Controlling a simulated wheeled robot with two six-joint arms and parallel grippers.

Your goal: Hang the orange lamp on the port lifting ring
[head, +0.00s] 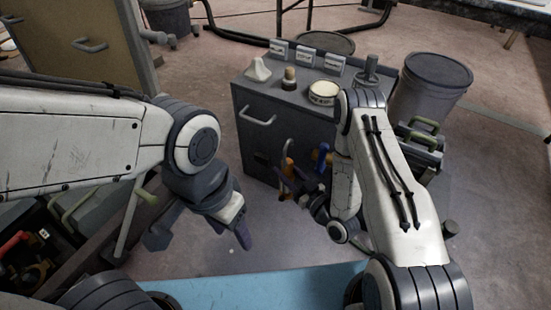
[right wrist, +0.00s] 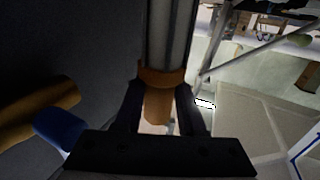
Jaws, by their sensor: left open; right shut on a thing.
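My right gripper (right wrist: 160,115) is shut on an orange piece, seemingly the orange lamp (right wrist: 158,106), with a grey metal cylinder (right wrist: 168,35) directly above it in the right wrist view. In the head view my right gripper (head: 298,187) is low in front of the grey cabinet (head: 262,150). Orange also shows beside its fingers there (head: 288,166), partly hidden. My left gripper (head: 200,237) is open and empty, above the floor left of the cabinet. I cannot make out the port lifting ring in either view.
A blue piece (head: 322,156) shows at the cabinet front; blue (right wrist: 58,128) and orange pieces lie left in the right wrist view. A tin (head: 324,92) and small items stand on the cabinet. A grey bucket (head: 430,88) and a green-handled case (head: 420,140) stand right.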

